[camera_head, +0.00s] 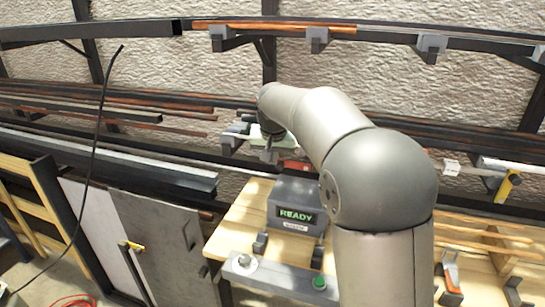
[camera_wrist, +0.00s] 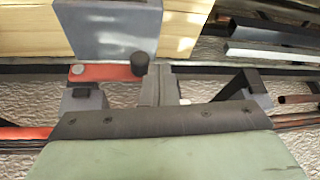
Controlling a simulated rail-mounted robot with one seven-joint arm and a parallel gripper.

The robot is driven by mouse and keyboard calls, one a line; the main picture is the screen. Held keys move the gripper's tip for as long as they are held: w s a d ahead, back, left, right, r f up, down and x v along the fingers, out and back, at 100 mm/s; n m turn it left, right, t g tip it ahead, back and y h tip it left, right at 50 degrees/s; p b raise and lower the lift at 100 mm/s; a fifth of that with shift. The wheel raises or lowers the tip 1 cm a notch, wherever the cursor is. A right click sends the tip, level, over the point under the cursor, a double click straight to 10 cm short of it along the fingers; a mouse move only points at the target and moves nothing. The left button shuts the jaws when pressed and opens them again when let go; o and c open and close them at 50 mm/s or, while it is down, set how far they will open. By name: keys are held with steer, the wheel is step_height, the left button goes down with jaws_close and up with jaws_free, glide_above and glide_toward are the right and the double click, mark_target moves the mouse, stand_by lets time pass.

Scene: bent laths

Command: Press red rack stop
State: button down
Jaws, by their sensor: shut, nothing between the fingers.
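A red block (camera_head: 296,165), which looks like the red rack stop, shows behind the grey machine, partly hidden by my arm. In the wrist view the red block (camera_wrist: 108,72) lies upper left of my fingers, with a pale round disc on its left end and a dark cylinder at its right. My gripper (camera_wrist: 160,80) is shut and empty, its fingertips close to the right of the block. I cannot tell whether they touch anything. In the head view my gripper (camera_head: 268,157) is small and dark beside the rack, just left of the block.
A grey machine (camera_head: 297,205) with a READY display stands on the wooden bench (camera_head: 232,228). A grey panel (camera_head: 270,275) with a pale button and a green button (camera_head: 319,283) is in front. Wall racks hold long laths (camera_head: 275,27). A black cable (camera_head: 97,130) hangs at left.

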steer(key=a+r, duration=0.8)
steer(key=shift+s+r+p, duration=0.3)
steer(key=shift+s+r, duration=0.05)
steer(key=shift+s, duration=0.1)
